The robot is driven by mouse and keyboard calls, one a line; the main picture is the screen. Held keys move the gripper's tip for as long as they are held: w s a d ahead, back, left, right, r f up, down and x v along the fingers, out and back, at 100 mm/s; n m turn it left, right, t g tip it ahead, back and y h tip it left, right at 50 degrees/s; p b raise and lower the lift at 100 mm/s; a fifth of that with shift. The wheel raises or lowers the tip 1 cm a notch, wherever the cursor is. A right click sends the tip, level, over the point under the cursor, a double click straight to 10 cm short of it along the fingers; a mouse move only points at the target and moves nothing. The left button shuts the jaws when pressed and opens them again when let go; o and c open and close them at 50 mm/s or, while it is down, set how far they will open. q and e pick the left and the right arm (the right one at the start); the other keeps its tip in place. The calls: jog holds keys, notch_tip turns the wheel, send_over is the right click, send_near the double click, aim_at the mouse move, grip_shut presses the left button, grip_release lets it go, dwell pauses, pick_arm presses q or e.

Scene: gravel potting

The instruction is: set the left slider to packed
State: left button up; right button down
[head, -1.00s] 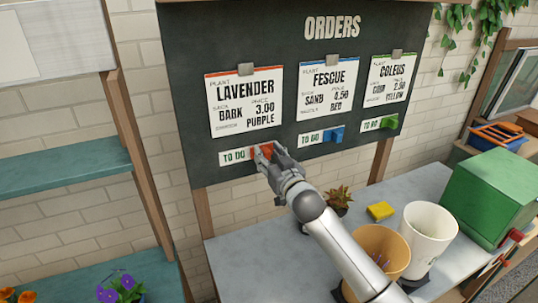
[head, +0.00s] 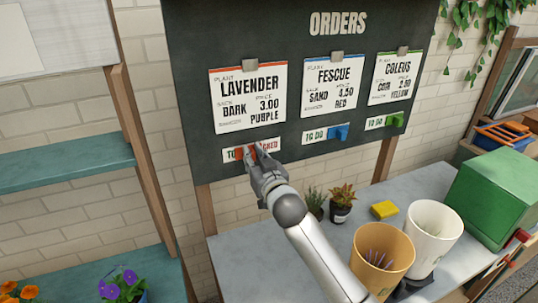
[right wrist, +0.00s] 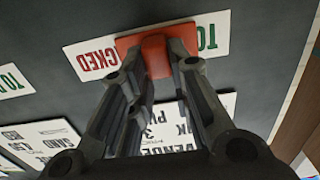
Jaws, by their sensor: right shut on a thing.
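The left slider is a red-orange block (head: 241,153) on the label strip under the LAVENDER card (head: 248,97). It also shows in the right wrist view (right wrist: 155,48), where the picture is upside down. It sits around the middle of its strip, with green "TO" showing on one side and red "CKED" (head: 270,145) on the other. My right gripper (head: 254,150) is shut on the slider's knob, its fingers on both sides of it in the right wrist view (right wrist: 158,58). My left gripper is not in view.
The blue slider (head: 338,132) and green slider (head: 394,119) sit at the right of their strips, both showing "TO DO". Below the board (head: 285,45), a bench holds potted plants, a yellow block (head: 384,210), an orange pot (head: 381,256), a white pot (head: 433,231) and a green box (head: 492,196).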

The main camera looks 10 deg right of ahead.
aim_at(237, 151)
jog(key=a, duration=0.3)
jog(key=shift+s+a, duration=0.1)
jog(key=shift+s, duration=0.2)
jog(key=c, duration=1.3)
grip_release()
jog(key=shift+a, duration=0.15)
jog(key=s, duration=0.4)
jog(key=s+d, duration=0.1)
jog(key=s, duration=0.3)
jog(key=s+d, duration=0.1)
jog(key=s, duration=0.3)
jog(key=shift+d, duration=0.2)
